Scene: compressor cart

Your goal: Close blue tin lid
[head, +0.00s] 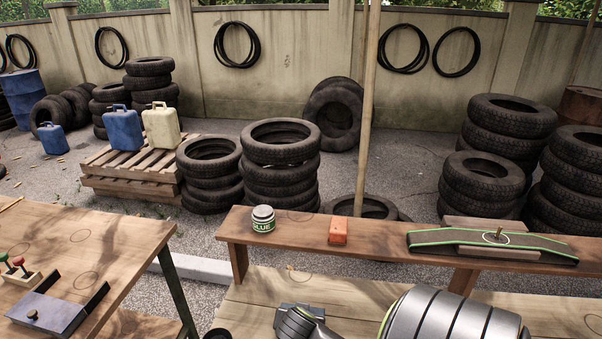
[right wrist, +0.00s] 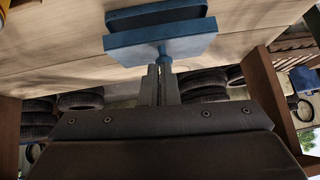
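In the right wrist view a blue lid (right wrist: 160,42) shows as a flat slab with a small blue knob. My right gripper (right wrist: 163,72) has its two grey fingers close together at this knob, seemingly shut on it. The dark blue tin (right wrist: 155,15) shows just behind the lid, close to the wooden surface; an edge gap shows between them. In the head view my right gripper (head: 300,322) is low in the picture over the middle bench, beside a slate-coloured flat piece (head: 292,307), seemingly the lid. The tin is mostly hidden there. My left gripper is not in view.
The bench is clear left of my gripper.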

